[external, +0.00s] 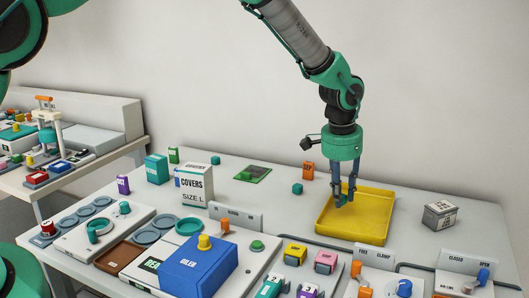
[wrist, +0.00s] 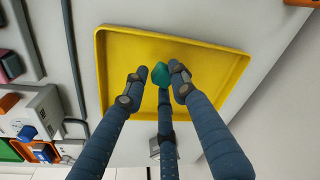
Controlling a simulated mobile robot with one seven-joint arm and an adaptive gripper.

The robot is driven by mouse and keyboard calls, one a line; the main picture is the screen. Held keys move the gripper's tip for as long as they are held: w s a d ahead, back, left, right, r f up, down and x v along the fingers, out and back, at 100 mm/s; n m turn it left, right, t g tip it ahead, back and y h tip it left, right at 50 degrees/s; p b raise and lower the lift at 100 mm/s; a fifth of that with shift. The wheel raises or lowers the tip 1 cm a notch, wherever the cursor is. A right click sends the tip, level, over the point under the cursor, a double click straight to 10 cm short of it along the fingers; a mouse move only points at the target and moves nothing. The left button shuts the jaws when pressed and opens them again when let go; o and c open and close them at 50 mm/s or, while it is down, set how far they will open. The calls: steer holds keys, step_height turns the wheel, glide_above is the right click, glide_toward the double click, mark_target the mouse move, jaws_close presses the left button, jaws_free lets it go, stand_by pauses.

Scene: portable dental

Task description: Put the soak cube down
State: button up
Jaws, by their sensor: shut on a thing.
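My gripper (external: 345,193) points down over the yellow tray (external: 374,229), with its fingers shut on a small teal cube, the soak cube. In the wrist view the soak cube (wrist: 161,75) sits between the fingertips, tilted, with the yellow tray (wrist: 215,82) behind it. In the external view the fingers partly hide the cube. It is low inside the tray's outline, near its back left part; I cannot tell whether it touches the tray floor.
Panels with levers (external: 380,284) lie in front.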

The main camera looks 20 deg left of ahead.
glide_above(353, 211)
steer(key=shift+s+f+b, duration=0.25)
steer(key=shift+s+b, duration=0.05)
steer(key=shift+s, duration=0.05)
steer(key=shift+f+b, duration=0.5)
steer(key=shift+f, duration=1.25)
steer(key=shift+f, duration=0.1)
steer(key=o, duration=0.9)
steer(key=shift+c, duration=0.2)
